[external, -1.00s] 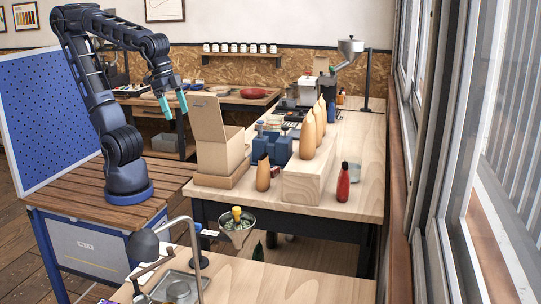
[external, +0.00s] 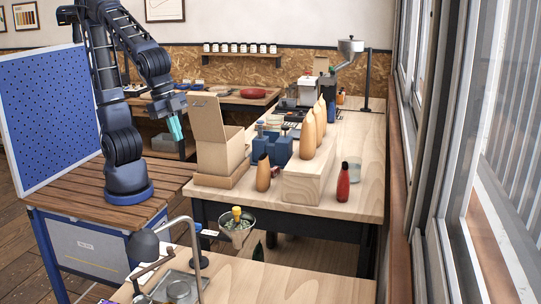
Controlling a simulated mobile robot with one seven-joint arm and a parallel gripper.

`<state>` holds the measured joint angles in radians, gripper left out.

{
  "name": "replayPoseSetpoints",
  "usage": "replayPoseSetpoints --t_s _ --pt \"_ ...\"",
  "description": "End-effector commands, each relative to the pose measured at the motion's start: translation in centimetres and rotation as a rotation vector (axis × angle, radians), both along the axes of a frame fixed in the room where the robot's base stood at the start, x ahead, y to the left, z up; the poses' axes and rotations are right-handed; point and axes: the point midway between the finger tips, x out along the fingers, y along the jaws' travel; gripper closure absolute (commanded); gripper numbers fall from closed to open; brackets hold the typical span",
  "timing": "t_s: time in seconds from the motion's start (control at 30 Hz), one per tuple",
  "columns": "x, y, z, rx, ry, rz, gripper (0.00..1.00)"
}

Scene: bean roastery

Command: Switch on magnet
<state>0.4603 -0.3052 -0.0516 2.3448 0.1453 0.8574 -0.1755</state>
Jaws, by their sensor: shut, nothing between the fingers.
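My gripper (external: 176,129) has teal fingertips that are together and empty. It points down in the air, left of the open cardboard box (external: 212,122) and above the right edge of the slatted wooden bench top. I cannot make out which thing is the magnet or its switch. A blue block-like device (external: 273,148) stands on the light wooden table (external: 345,205), right of the box and apart from my gripper. The box hides part of the table behind it.
Wooden bottle-shaped pieces (external: 307,135) stand on and beside a pale wooden block (external: 310,180). A red bottle (external: 343,182) and a clear glass (external: 355,170) stand to the right. A blue perforated panel (external: 45,115) rises on the left.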

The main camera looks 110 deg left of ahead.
Motion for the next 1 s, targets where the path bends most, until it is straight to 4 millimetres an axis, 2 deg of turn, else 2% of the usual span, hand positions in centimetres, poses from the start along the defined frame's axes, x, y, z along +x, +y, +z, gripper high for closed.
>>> replayPoseSetpoints --t_s 0.03,0.23,0.5,0.77,1.0 --pt "0.3 -1.4 -0.6 0.013 0.006 -0.038 1.0" --pt "1.3 -6.3 -2.8 0.06 0.019 -0.185 1.0" --pt "1.4 -13.5 -6.4 0.119 0.033 -0.391 1.0" --pt "0.0 -20.5 -10.6 0.169 0.048 -0.591 1.0" --pt "-2.6 -26.9 -14.9 0.209 0.06 -0.779 1.0"
